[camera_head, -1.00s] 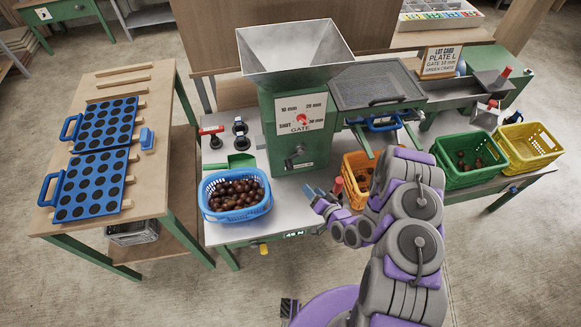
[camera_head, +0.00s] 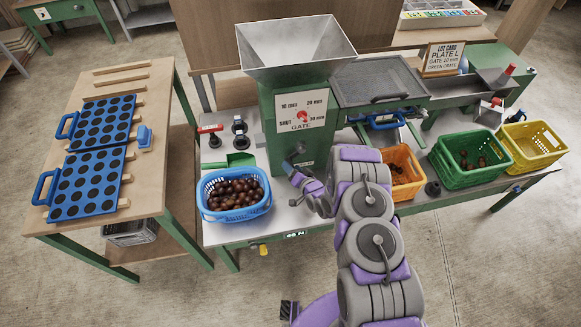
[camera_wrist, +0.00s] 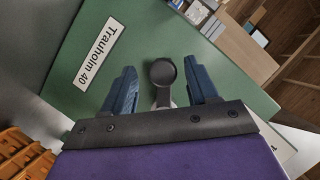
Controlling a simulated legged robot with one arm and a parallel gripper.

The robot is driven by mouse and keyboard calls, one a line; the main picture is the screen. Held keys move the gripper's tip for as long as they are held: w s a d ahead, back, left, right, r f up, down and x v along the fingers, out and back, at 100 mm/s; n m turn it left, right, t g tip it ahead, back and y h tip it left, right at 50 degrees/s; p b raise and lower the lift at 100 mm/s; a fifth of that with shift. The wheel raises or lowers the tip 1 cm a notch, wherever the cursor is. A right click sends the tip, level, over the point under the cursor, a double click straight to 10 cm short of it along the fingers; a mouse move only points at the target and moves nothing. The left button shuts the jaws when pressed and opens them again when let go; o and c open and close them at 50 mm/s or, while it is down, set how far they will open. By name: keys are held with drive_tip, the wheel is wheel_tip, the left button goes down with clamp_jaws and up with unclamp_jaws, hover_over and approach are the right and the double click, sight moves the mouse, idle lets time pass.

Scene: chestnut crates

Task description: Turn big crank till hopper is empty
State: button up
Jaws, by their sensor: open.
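The grey hopper (camera_head: 296,55) stands on a green machine housing (camera_head: 290,150); no chestnuts show in the visible part of its inside. A black round knob on a grey stem, seemingly the crank handle (camera_wrist: 162,72), shows in the wrist view against the green panel. My gripper (camera_head: 290,170) is low in front of the housing. In the wrist view its blue fingers (camera_wrist: 162,88) are open, one on each side of the knob; neither visibly touches it. The rest of the crank is hidden by my arm in the head view.
A blue basket of chestnuts (camera_head: 203,202) stands left of my gripper. Orange (camera_head: 408,182), green (camera_head: 450,180) and yellow (camera_head: 530,160) crates stand at right. The gate dial (camera_head: 302,113) is on the housing. A lot card (camera_head: 443,58) reads plate L, gate 10 mm, green crate.

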drive_tip(key=shift+a+x, duration=0.25)
drive_tip(key=shift+x, duration=1.1)
drive_tip(key=shift+s+d+r, duration=0.1)
drive_tip(key=shift+d, duration=0.2)
drive_tip(key=shift+a, duration=0.2)
drive_tip(key=c, duration=0.8)
clamp_jaws()
